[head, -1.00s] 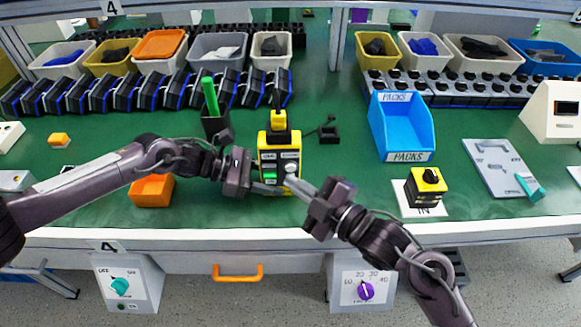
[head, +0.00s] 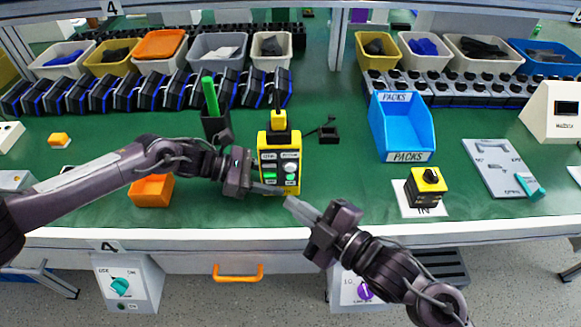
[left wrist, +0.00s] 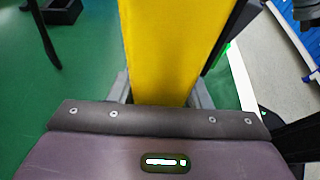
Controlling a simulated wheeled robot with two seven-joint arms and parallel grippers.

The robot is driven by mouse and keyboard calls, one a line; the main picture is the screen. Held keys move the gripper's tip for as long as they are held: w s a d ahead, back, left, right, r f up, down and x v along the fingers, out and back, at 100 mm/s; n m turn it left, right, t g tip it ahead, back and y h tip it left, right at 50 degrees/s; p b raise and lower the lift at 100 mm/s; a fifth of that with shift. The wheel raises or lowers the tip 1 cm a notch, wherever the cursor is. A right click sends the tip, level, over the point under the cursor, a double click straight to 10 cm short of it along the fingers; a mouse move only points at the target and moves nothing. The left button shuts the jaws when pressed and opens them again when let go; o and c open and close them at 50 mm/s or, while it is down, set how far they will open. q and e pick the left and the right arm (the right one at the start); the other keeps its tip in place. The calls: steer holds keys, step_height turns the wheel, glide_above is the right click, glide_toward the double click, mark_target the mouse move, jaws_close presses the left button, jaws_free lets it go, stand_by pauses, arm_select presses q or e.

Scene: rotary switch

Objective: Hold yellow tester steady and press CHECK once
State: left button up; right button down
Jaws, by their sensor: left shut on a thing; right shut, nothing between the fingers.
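The yellow tester (head: 279,142) stands upright near the table's front edge in the head view. Its dark front face has small labels, a pale round button and a green patch at the lower right; the lettering is too small to read. My left gripper (head: 267,188) is shut on the tester's lower part from the left. In the left wrist view the tester's yellow body (left wrist: 160,50) fills the space between the fingers. My right gripper (head: 290,203) is shut and empty, its tips just in front of and below the tester, apart from it.
A blue PACKS bin (head: 402,128) and a yellow-black switch box (head: 427,187) are to the right.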

stand_by(0.3)
arm_select(q)
steer(key=o, duration=1.1)
